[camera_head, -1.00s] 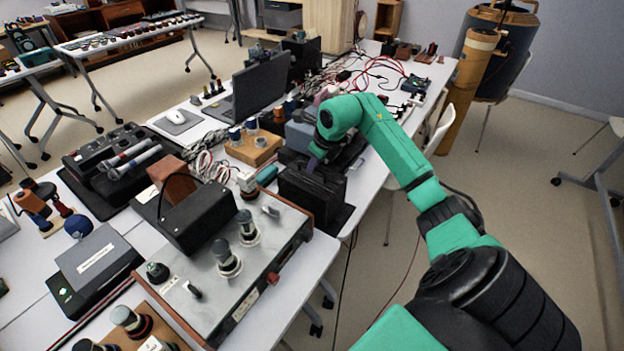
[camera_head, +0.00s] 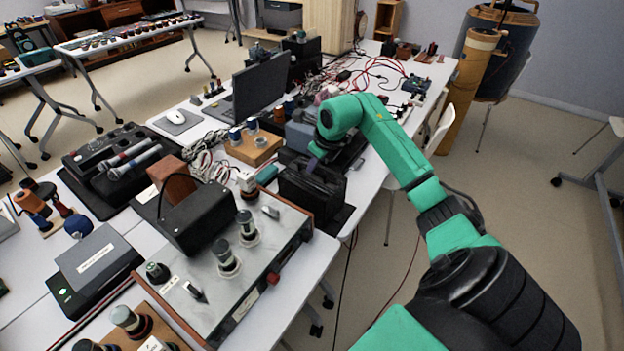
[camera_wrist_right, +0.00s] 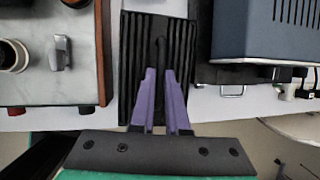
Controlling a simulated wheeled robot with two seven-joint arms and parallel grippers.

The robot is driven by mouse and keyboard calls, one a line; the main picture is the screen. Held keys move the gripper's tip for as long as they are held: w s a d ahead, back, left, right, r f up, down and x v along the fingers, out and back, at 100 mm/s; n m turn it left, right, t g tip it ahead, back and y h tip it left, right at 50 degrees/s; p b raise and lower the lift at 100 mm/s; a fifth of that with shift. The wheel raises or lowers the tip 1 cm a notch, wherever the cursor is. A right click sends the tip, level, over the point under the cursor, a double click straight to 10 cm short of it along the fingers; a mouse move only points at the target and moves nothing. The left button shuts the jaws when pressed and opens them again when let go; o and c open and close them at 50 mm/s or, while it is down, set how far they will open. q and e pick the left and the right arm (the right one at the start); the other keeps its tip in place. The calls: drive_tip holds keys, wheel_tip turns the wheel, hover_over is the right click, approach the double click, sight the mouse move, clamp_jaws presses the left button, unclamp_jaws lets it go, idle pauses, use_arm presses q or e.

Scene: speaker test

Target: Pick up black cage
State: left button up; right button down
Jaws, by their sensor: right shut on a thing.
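The black cage (camera_head: 312,192) is a dark, box-like thing near the right edge of the long white table. In the right wrist view the black cage (camera_wrist_right: 130,60) shows from above as a dark ribbed block, with a narrow upright part in its middle. My right gripper (camera_head: 317,150) comes down on its top from above. In the wrist view the purple fingers of the right gripper (camera_wrist_right: 160,74) are close together, shut on the middle part of the cage. The fingers hide part of the cage's top. My left gripper is not in view.
A metal-topped device with knobs (camera_head: 240,262) stands close to the left of the cage. A blue-grey box (camera_wrist_right: 262,32) is close on its other side. A laptop (camera_head: 258,88), a wooden block with cylinders (camera_head: 252,150) and red cables crowd the table behind. Floor lies open to the right.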

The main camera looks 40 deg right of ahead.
drive_tip(key=shift+r, duration=0.15)
idle(0.5)
drive_tip(key=shift+w+r, duration=0.1)
drive_tip(key=shift+r, duration=0.2)
wheel_tip(320, 180, up, 19)
drive_tip(key=shift+p, duration=0.35)
drive_tip(key=shift+r, duration=0.1)
drive_tip(key=shift+p, duration=0.3)
